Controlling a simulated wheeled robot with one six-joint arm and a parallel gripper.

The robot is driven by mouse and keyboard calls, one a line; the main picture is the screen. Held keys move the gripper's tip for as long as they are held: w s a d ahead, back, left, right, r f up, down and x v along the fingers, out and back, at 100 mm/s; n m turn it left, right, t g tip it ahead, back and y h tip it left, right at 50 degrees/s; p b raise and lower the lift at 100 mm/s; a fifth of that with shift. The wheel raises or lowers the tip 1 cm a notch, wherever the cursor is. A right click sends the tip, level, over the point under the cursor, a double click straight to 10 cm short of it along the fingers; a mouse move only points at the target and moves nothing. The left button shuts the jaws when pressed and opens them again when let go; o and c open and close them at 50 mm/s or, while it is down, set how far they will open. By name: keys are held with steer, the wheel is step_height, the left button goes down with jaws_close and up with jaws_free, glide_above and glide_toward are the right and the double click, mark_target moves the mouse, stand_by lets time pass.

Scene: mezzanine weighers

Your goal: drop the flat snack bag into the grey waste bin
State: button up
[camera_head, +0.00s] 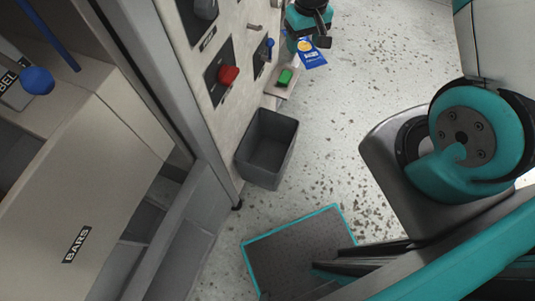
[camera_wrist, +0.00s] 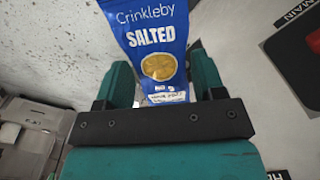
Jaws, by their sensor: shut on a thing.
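The snack bag (camera_head: 311,55) is flat and blue with a yellow round picture, held above the floor at the top of the head view. In the wrist view the bag (camera_wrist: 150,38) reads "Crinkleby SALTED". My gripper (camera_head: 302,40) is shut on the bag's lower end; its teal fingers show either side of it in the wrist view (camera_wrist: 162,82). The grey waste bin (camera_head: 285,162) stands upright on the floor, nearer than the gripper and lower in the picture. Its open top shows an empty-looking inside.
A panel with a red knob (camera_head: 228,75) and levers runs along the left of the bin. A green button (camera_head: 285,76) sits on a small ledge between bin and gripper. A cabinet labelled "BARS" (camera_head: 76,244) fills the left.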

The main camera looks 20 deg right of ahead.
steer(key=a+f+b, duration=0.2)
steer(key=f+b, duration=1)
steer(key=a+f+b, duration=0.3)
steer(key=f+b, duration=0.9)
steer(key=a+f+b, duration=0.3)
steer(key=f+b, duration=1)
steer(key=shift+s, duration=0.25)
steer(key=o, duration=1)
step_height(320, 180, up, 17)
steer(key=p, duration=0.3)
steer(key=shift+r+p, duration=0.2)
steer(key=shift+p, duration=0.2)
